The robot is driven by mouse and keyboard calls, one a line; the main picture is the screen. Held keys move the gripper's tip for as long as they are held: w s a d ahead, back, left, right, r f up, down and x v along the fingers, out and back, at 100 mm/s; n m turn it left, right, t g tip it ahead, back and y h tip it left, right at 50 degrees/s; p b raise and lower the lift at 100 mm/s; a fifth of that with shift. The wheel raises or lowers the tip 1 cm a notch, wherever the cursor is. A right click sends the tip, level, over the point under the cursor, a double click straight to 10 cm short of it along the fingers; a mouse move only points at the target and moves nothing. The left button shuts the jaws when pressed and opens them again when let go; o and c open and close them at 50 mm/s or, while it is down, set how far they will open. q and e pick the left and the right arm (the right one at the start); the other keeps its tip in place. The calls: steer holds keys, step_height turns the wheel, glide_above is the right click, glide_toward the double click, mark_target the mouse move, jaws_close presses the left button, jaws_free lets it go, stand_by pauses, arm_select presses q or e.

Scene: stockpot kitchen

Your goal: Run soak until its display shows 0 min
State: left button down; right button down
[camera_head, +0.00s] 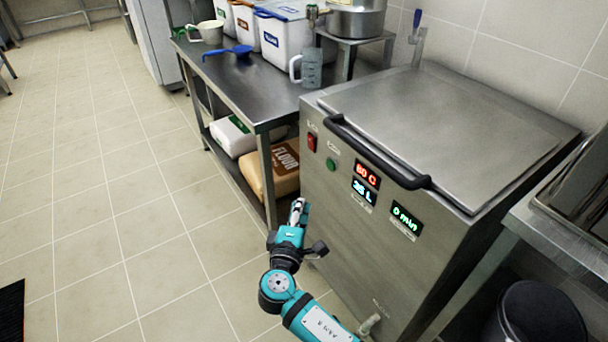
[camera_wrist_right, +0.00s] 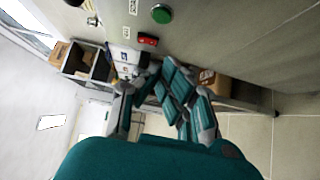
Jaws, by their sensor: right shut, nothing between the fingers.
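The steel soak machine (camera_head: 340,215) stands at the right with its lid (camera_head: 440,125) down. Its front has a red rocker switch (camera_head: 312,142), a green button (camera_head: 331,164), a red temperature display (camera_head: 367,175) reading about 80 C, a blue litre display (camera_head: 363,191), and a green display (camera_head: 407,219) reading 0 min. My right gripper (camera_head: 298,208) is shut and empty, in front of the panel's left part, below the button and apart from it. In the right wrist view, the green button (camera_wrist_right: 161,13) and red switch (camera_wrist_right: 148,39) lie beyond the fingers (camera_wrist_right: 165,90). My left gripper is not in view.
A black bar handle (camera_head: 375,152) sticks out from the lid. A steel table (camera_head: 245,90) with bins, a jug (camera_head: 310,68) and a blue scoop (camera_head: 228,51) stands left of the machine. A flour bag (camera_head: 285,165) lies on its lower shelf. The tiled floor at left is mostly clear.

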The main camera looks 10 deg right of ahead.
mark_target(331, 165)
steer(key=shift+a+r, duration=0.15)
steer(key=shift+r, duration=0.5)
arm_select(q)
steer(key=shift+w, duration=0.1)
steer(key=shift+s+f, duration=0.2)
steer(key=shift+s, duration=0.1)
arm_select(e)
steer(key=s+d+x, duration=0.1)
steer(key=d+x, duration=0.1)
steer(key=x, duration=1.1)
steer(key=shift+d, duration=0.25)
steer(key=shift+s+r, duration=0.1)
steer(key=shift+s, duration=0.05)
